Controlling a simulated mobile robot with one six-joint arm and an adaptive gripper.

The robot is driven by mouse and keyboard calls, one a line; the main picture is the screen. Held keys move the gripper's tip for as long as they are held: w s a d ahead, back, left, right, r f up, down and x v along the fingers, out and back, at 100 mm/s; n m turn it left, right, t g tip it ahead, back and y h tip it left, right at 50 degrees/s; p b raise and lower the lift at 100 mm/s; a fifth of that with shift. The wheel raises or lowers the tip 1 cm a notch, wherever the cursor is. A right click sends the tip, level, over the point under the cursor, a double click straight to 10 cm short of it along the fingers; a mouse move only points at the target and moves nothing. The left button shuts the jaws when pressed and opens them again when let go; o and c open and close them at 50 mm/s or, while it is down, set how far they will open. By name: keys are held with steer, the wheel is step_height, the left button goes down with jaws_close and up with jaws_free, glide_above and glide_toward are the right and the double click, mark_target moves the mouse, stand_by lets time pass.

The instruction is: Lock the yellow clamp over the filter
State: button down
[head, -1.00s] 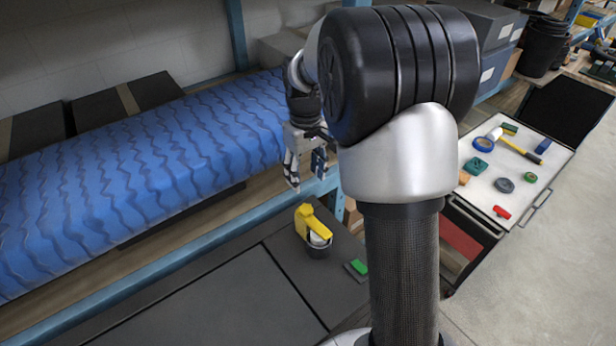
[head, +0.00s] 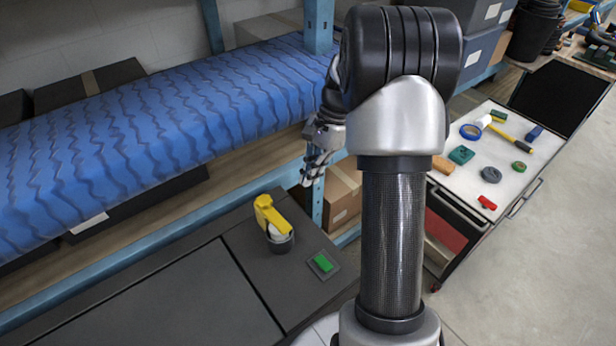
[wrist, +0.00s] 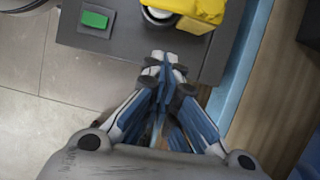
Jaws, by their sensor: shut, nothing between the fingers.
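The yellow clamp (head: 268,213) slants over the white filter (head: 276,231), which sits in a dark round holder on the grey bench. The clamp (wrist: 192,10) and part of the filter (wrist: 158,13) also show at the top of the wrist view, cut by the frame edge. I cannot tell whether the clamp is locked. My gripper (head: 309,180) is up and to the right of the clamp in the head view. In the wrist view my gripper (wrist: 163,62) has its fingertips together and empty, apart from the clamp and near the bench edge.
A green button (head: 323,263) is on the bench right of the filter. A blue shelf post (head: 317,205) and cardboard box (head: 342,195) stand behind. A blue-covered roll (head: 150,130) lies on the shelf at left. A tool cart (head: 510,160) stands at right.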

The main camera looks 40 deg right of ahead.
mark_target(273, 214)
steer(key=a+f+b, duration=0.2)
steer(key=a+f, duration=0.4)
steer(key=shift+s+a+f, duration=0.25)
steer(key=shift+s+f, duration=0.05)
steer(key=shift+f, duration=0.05)
